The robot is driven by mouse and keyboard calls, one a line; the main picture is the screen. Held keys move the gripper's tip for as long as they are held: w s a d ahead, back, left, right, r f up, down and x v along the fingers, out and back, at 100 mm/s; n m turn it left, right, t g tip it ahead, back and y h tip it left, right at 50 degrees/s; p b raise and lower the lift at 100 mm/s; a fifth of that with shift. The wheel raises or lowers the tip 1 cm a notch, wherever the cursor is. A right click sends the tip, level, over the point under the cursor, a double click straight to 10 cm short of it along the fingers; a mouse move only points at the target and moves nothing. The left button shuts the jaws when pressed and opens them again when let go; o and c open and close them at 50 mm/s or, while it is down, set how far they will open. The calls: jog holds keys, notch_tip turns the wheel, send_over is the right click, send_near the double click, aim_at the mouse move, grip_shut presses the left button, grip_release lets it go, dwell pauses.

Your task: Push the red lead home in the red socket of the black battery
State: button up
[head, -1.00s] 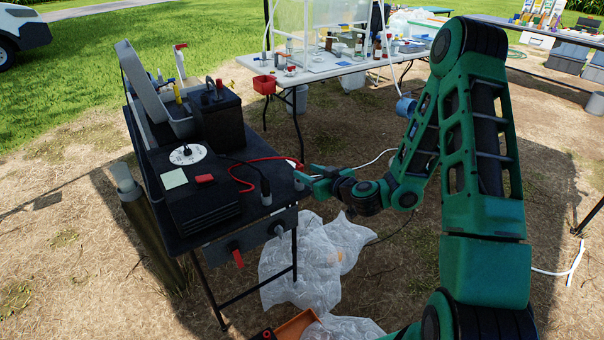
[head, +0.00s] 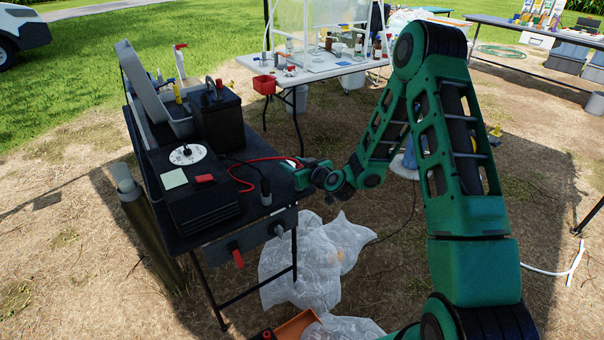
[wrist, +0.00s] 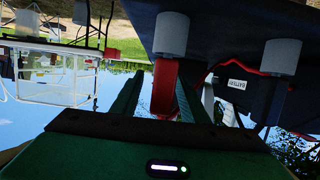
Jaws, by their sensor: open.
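The black battery (head: 217,122) stands at the back of the black table, with a red fitting (head: 219,84) on top. Its label (wrist: 237,85) shows upside down in the wrist view. The red lead (head: 250,162) curves over the tabletop to the right edge. Its red plug (wrist: 164,85) stands in a grey holder (wrist: 172,35) there, away from the battery. My gripper (head: 297,175) is at that edge, open, its green fingers (wrist: 160,98) on either side of the red plug. I cannot tell whether they touch it. The head view hides the plug mostly behind my gripper.
A black plug (head: 265,190) stands in a second grey holder (wrist: 281,57) close by. A black case (head: 198,205) with a white disc fills the table's front. Plastic sheeting (head: 315,265) lies on the ground. A white table (head: 340,68) stands behind.

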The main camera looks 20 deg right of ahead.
grip_shut()
jog(key=shift+r, duration=0.1)
